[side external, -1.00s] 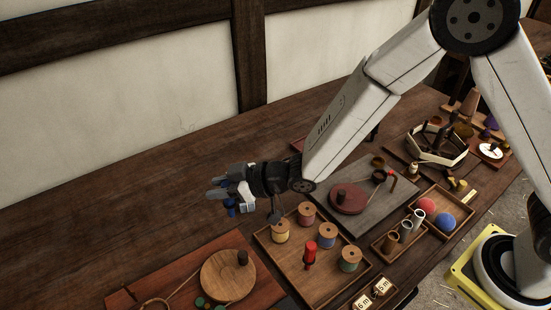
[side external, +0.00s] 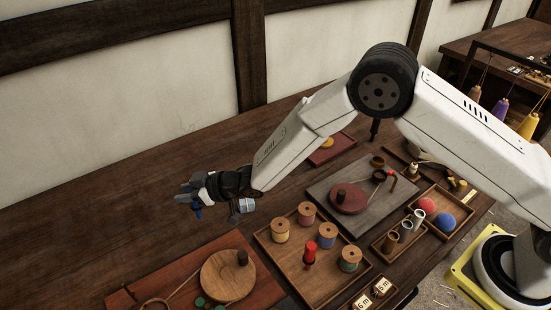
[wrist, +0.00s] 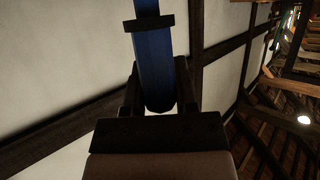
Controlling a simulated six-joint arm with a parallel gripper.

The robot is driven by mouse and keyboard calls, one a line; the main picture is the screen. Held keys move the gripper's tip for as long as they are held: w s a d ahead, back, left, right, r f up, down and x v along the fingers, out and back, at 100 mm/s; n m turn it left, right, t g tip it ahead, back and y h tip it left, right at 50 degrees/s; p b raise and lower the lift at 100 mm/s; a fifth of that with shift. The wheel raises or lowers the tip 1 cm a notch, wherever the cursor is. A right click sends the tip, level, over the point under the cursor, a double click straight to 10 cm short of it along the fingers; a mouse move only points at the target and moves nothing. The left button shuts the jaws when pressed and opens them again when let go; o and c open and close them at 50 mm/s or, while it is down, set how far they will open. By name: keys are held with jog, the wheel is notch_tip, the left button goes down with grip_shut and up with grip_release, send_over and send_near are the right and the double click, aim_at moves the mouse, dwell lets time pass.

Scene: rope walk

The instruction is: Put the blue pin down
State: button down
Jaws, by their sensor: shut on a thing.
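The blue pin (side external: 198,213) shows below my gripper (side external: 187,194) in the side view, at the left of the wooden table. My gripper is shut on it and holds it in the air. In the wrist view the blue pin (wrist: 154,65) runs lengthwise between the two dark fingers, with a dark crosspiece near its upper end. Part of the pin is hidden by the fingers in the side view.
A tray (side external: 268,240) with several thread spools and a red pin (side external: 309,255) lies right of my gripper. A reddish board (side external: 177,290) with a round wooden disc (side external: 228,275) lies in front. The table's left and back (side external: 90,235) are bare.

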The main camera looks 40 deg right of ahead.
jog(key=shift+w+a+f, duration=0.25)
jog(key=shift+w+f, duration=0.25)
jog(key=shift+f, duration=0.2)
jog(key=shift+w+a+f, duration=0.1)
jog(key=shift+w+f, duration=0.05)
jog(key=shift+f, duration=0.75)
jog(key=shift+w+a+f, duration=0.1)
jog(key=shift+f, duration=0.8)
jog(key=shift+f, duration=0.2)
jog(key=shift+s+d+f, duration=0.1)
jog(key=shift+f, duration=0.15)
